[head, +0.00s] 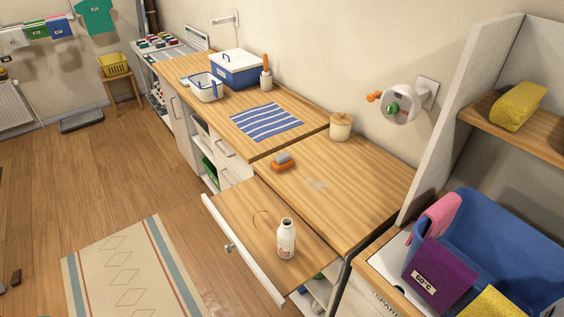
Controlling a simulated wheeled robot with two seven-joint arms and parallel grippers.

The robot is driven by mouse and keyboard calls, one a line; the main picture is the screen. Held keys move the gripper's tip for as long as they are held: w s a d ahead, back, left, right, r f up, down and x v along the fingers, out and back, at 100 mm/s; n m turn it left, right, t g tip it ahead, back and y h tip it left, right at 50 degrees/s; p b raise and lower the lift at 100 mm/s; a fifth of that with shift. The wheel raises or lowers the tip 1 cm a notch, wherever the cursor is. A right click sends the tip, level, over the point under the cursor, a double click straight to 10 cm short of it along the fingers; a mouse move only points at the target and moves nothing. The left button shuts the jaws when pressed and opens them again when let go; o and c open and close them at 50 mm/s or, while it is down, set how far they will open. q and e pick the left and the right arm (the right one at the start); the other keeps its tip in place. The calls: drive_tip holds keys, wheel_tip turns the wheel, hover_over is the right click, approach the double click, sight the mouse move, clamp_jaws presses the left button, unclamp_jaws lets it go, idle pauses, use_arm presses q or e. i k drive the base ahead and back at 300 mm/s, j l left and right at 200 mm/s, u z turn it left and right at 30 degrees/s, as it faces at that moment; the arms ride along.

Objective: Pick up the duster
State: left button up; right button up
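No object here can be named as the duster with certainty. A small block with an orange base and a grey top (283,161) lies on the wooden counter near its front edge and may be it. A white holder with an upright orange handle (266,75) stands further back on the counter, against the wall; what the handle belongs to is hidden. Neither of my grippers is in view.
A white bottle (286,239) stands on the pulled-out wooden board (245,205). A lidded jar (341,126), striped cloth (266,121) and blue box (236,68) are on the counter. A blue basin (510,245) with cloths is at right. Floor at left is mostly clear.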

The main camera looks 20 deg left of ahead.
sight(281, 162)
drive_tip(key=j+z, duration=0.35)
drive_tip(key=j, duration=0.2)
drive_tip(key=j+z, duration=0.4)
drive_tip(key=j, duration=0.2)
drive_tip(key=j+z, duration=0.35)
drive_tip(key=j, duration=0.25)
drive_tip(key=k, duration=0.05)
